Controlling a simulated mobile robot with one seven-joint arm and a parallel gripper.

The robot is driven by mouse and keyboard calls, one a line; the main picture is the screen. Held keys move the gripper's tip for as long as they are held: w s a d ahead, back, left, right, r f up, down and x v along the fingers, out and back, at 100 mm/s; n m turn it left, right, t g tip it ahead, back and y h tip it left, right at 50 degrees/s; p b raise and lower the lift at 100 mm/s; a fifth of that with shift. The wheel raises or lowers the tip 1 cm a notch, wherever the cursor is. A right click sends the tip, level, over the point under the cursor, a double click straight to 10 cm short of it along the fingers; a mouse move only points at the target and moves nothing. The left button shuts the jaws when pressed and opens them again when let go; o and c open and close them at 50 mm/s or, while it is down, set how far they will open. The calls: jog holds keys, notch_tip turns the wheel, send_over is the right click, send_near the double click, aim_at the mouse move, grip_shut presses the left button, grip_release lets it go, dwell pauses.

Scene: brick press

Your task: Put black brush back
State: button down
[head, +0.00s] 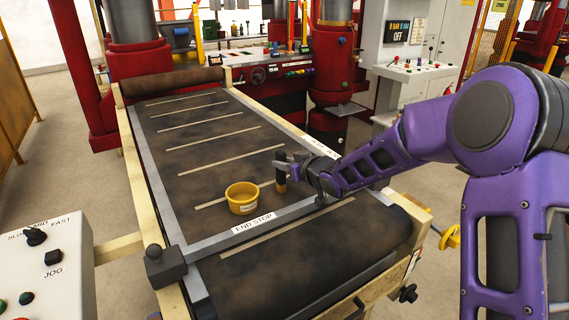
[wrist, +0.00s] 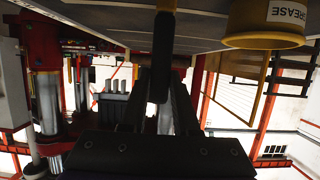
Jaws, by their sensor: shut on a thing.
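My gripper (head: 287,168) is over the belt and shut on the black brush (head: 281,187). The brush hangs upright, dark with a yellowish band low down. It is just right of the yellow grease tub (head: 243,207). I cannot tell whether its lower end touches the belt. In the wrist view, which is upside down, the brush (wrist: 163,55) is a dark upright shape between the fingers. The tub (wrist: 265,28), labelled GREASE, is at its upper right, apart from the brush.
The dark belt (head: 190,150) has pale cross lines and is mostly clear. A grey END STOP bar (head: 220,238) crosses it in front of the tub. A red press (head: 335,85) and a console with knobs (head: 285,60) stand behind. A jog control box (head: 50,265) is front left.

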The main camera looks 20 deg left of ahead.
jog(key=c, duration=0.7)
grip_release()
jog(key=shift+f, duration=0.1)
jog(key=shift+o, duration=0.2)
jog(key=p+v, duration=0.1)
jog(key=v, duration=1.1)
jog(key=shift+r, duration=0.2)
